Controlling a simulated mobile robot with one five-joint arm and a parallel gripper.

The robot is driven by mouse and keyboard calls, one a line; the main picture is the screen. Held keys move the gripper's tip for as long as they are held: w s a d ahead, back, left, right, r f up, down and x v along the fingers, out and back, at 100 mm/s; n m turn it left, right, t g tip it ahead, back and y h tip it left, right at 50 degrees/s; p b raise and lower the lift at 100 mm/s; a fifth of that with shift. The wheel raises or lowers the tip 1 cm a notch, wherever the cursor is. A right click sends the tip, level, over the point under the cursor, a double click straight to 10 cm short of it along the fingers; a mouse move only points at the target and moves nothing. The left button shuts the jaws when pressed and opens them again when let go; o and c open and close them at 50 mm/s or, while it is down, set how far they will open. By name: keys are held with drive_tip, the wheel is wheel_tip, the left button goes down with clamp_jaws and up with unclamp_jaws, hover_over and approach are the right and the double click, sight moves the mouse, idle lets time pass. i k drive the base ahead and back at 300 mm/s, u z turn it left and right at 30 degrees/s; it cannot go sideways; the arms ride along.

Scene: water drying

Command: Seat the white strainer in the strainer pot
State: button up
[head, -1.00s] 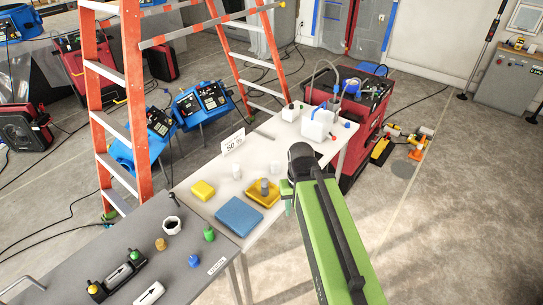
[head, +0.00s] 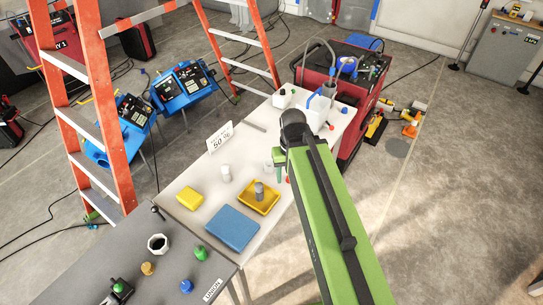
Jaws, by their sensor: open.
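A small white cylinder (head: 226,173) stands upright on the pale table, left of the yellow tray. A second small whitish piece (head: 268,167) stands beside my gripper, partly blurred against the table. Either could be the white strainer; I cannot tell which. A grey cylinder (head: 259,188) stands in the yellow tray (head: 272,206). A white container (head: 317,112) with a blue handle and a hose stands at the table's far end. I cannot tell which thing is the strainer pot. My gripper (head: 280,172) is open, points down just right of the second whitish piece, and its fingertips are small here.
A blue pad (head: 232,228) and a yellow block (head: 190,199) lie nearer. A "50 %" sign (head: 219,137) stands at the left edge. The grey table (head: 175,255) holds a dark-filled cup (head: 158,243) and coloured plugs. An orange ladder (head: 95,110) rises at left.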

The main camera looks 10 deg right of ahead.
sight(248, 154)
drive_tip(key=u, duration=5.35)
drive_tip(key=i, duration=0.15)
drive_tip(key=z, duration=1.55)
drive_tip(key=k, duration=1.4)
drive_tip(key=z, duration=1.1)
drive_tip(key=i, duration=1)
drive_tip(key=u, duration=0.05)
